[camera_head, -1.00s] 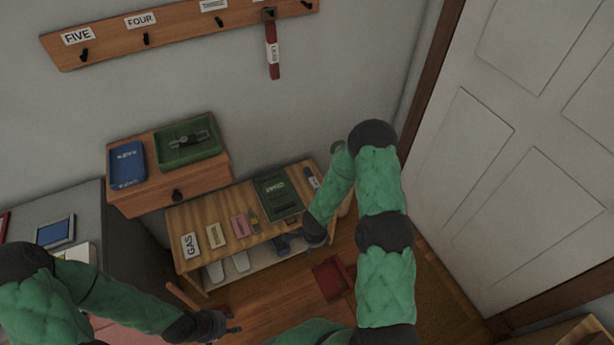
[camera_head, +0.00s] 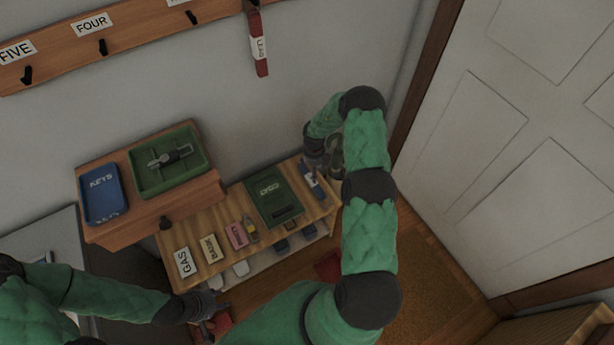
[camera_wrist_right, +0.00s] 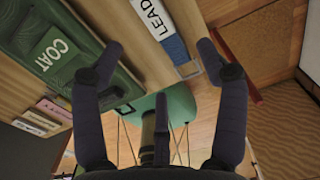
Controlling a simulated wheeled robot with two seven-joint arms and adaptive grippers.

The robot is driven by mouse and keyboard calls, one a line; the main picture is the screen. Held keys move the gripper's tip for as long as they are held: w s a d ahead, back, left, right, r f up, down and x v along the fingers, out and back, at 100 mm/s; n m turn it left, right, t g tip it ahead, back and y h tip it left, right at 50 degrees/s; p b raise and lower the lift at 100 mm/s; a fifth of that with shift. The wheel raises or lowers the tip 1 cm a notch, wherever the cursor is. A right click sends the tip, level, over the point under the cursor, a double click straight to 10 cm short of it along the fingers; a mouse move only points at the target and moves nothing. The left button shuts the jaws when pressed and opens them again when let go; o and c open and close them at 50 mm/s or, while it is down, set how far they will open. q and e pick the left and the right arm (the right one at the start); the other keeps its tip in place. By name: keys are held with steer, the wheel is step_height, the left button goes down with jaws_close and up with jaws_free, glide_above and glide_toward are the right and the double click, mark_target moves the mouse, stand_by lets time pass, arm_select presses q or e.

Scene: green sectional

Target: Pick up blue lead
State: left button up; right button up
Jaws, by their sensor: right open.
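The blue lead (camera_head: 313,184) is a short blue strip with a white label at the right end of the wooden bench top. In the right wrist view its label reads LEAD (camera_wrist_right: 160,25), and part of it is cut off by the top edge. My right gripper (camera_wrist_right: 158,50) is open and empty, with its fingers spread on either side of the lead's near end. In the head view the right gripper (camera_head: 315,152) is just behind the lead, partly hidden. My left gripper (camera_head: 208,305) is low at the front left; its jaws are unclear.
A green COAT board (camera_head: 262,190) lies left of the lead. Labelled cards, including GAS (camera_head: 184,262), lie further left. A blue KEYS tray (camera_head: 103,190) and a green tray (camera_head: 150,180) sit on the drawer box. A red strap (camera_head: 259,55) hangs on the wall. The door (camera_head: 500,130) is at right.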

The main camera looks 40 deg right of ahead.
steer(key=b, duration=0.2)
glide_above(312, 184)
steer(key=f, duration=0.5)
steer(key=shift+w+d+f, duration=0.15)
steer(key=shift+d+f, duration=0.1)
steer(key=shift+d, duration=0.1)
steer(key=shift+a+f+b, duration=0.2)
steer(key=shift+f+b, duration=1.3)
steer(key=shift+f, duration=1.15)
steer(key=shift+r, duration=0.1)
steer(key=c, duration=1)
